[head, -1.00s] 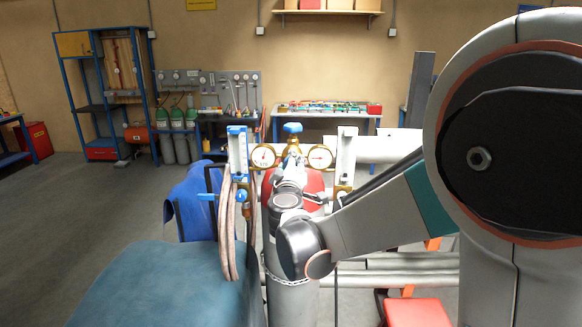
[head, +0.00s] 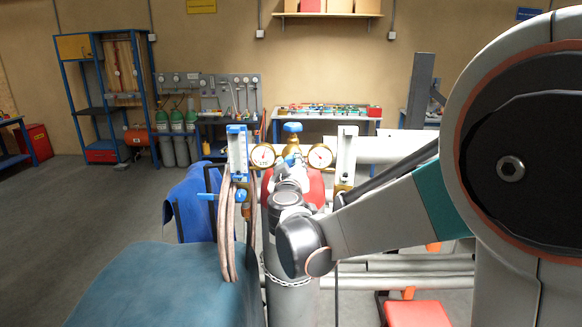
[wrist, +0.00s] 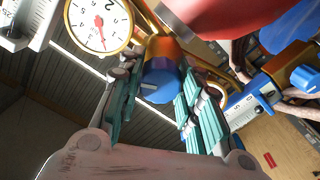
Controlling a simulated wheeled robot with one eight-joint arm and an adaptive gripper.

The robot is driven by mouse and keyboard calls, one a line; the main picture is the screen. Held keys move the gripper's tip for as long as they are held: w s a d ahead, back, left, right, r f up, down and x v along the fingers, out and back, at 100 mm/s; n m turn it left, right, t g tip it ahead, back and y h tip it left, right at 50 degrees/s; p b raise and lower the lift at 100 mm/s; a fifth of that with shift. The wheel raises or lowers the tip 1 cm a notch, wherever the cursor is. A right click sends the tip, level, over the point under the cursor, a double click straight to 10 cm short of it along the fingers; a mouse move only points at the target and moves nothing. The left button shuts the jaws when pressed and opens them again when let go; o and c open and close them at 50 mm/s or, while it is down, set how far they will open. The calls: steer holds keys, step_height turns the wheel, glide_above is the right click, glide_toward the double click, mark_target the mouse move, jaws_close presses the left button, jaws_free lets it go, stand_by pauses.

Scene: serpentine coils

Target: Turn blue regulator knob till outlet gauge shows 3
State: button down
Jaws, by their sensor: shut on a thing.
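In the wrist view my gripper (wrist: 160,88) has its two teal-padded fingers on either side of a blue knob (wrist: 158,82), shut on it. The knob sits on a brass regulator body. A round brass-rimmed gauge (wrist: 98,22) is at top left, upside down, its red needle pointing down in the picture; I cannot read its value surely. In the head view two gauges, left (head: 264,156) and right (head: 320,156), flank the regulator, and a blue knob (head: 292,127) stands on top. My wrist hides most of the gripper there.
A flowmeter with blue fittings (head: 238,150) and hanging hoses (head: 228,235) stands left of the gauges; another white upright (head: 346,155) is right. A chained grey cylinder (head: 290,300) is below. A red surface (wrist: 225,15) is close by in the wrist view.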

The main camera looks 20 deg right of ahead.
stand_by(0.3)
steer(key=shift+m+b, duration=0.3)
steer(key=shift+m, duration=1.4)
steer(key=shift+m, duration=1)
steer(key=c, duration=1.1)
jaws_free()
steer(key=shift+o, duration=0.2)
steer(key=v, duration=1.7)
steer(key=shift+p, duration=0.3)
